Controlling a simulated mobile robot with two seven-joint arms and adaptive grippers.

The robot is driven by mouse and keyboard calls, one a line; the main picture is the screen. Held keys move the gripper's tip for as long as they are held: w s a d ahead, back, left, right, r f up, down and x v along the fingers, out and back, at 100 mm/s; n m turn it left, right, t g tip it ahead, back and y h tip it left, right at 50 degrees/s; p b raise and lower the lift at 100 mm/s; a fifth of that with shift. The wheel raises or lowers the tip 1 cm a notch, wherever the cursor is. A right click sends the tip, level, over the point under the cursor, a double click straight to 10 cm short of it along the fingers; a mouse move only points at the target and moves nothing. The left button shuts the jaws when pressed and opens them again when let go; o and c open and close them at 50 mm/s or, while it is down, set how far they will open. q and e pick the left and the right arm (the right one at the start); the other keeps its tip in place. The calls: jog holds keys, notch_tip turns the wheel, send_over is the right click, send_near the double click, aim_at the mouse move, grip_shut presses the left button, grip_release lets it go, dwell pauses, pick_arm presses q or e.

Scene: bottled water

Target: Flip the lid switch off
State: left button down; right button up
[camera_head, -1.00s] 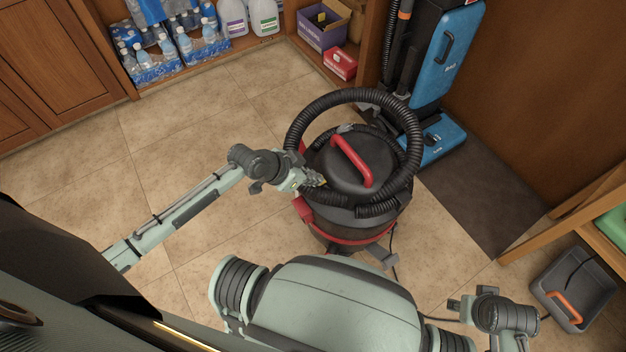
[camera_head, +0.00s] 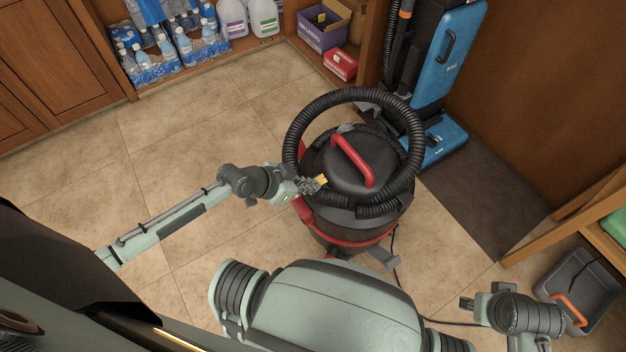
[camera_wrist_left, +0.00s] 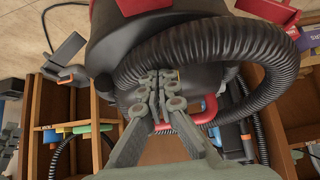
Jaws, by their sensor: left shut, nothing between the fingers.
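The black and red canister vacuum (camera_head: 345,222) stands upright on the tile floor. Its black lid (camera_head: 338,175) has a red handle (camera_head: 352,160). A small yellow piece (camera_head: 321,179), apparently the lid switch, shows at the lid's left side. My left gripper (camera_head: 313,185) is shut and empty right beside it; I cannot tell whether they touch. In the left wrist view the closed fingertips (camera_wrist_left: 155,82) are at the lid by the hose, largely covering the switch area. My right gripper (camera_head: 467,303) is at the lower right, away from the vacuum; its jaws are unclear.
A black ribbed hose (camera_head: 418,140) loops around the lid. A blue upright vacuum (camera_head: 440,65) stands behind. Shelves hold bottled water (camera_head: 155,68) and boxes. A grey bin (camera_head: 580,285) is at right. The floor on the left is clear.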

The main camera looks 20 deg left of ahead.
pick_arm(q)
jog(key=shift+w+r, duration=0.1)
jog(key=shift+r, duration=0.1)
pick_arm(e)
jog(key=shift+r, duration=0.15)
pick_arm(q)
jog(key=shift+d+r+p, duration=0.1)
jog(key=shift+r+p, duration=0.65)
jog(key=shift+p, duration=0.15)
pick_arm(e)
jog(key=shift+r, duration=0.75)
jog(key=shift+f, duration=0.1)
pick_arm(q)
jog(key=p+v, duration=0.2)
jog(key=v, duration=1.1)
jog(key=shift+r+p, duration=0.2)
jog(key=shift+p, duration=0.15)
pick_arm(e)
jog(key=s+f, duration=0.5)
jog(key=f, duration=0.8)
jog(key=shift+f+g, duration=0.2)
jog(key=shift+g, duration=0.2)
pick_arm(q)
jog(key=shift+w, duration=0.1)
